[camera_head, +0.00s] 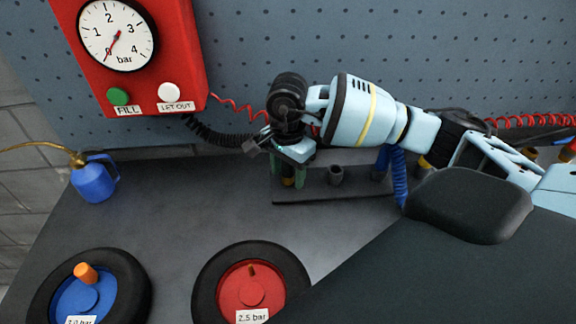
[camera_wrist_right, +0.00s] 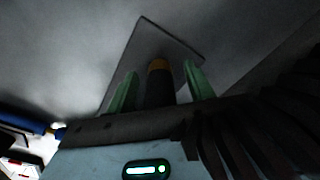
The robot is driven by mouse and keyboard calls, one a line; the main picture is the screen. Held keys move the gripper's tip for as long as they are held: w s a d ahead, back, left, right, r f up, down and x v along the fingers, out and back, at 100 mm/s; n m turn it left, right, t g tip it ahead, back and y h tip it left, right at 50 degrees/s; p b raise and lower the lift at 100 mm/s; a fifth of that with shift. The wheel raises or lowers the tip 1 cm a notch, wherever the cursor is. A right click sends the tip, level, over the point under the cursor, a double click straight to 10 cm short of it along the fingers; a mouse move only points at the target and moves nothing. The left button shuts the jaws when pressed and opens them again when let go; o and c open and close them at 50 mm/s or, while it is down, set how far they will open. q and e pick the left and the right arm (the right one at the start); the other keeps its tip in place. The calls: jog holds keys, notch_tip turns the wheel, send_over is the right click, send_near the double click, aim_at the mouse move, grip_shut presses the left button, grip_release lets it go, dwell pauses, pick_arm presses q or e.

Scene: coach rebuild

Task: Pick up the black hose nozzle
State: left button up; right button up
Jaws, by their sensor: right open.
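The black hose nozzle (camera_wrist_right: 159,88), dark with an orange-yellow band, shows between the green fingers of my right gripper (camera_wrist_right: 160,78) in the right wrist view. The fingers are open, one on each side, with gaps visible. My wrist and fingers hide much of the nozzle. A black ribbed hose (camera_head: 215,136) runs from the gauge box towards my gripper. My left gripper is not in view.
A red gauge box (camera_head: 186,60) hangs on the pegboard. A blue oil can (camera_head: 94,181), blue-hubbed wheel (camera_head: 117,272) and red-hubbed wheel (camera_head: 236,268) are left and front.

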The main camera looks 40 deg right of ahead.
jog(key=c, duration=1.1)
jog(key=shift+c, duration=0.2)
jog(key=shift+r, duration=0.1)
jog(key=shift+r, duration=0.3)
notch_tip(320, 180, up, 3)
jog(key=s+a, duration=0.2)
jog(key=s, duration=0.5)
jog(key=s+a+r+b, duration=0.1)
jog(key=s+a, duration=0.2)
jog(key=s, duration=0.5)
jog(key=shift+a+r, duration=0.15)
jog(key=shift+a, duration=0.15)
jog(key=shift+r, duration=0.1)
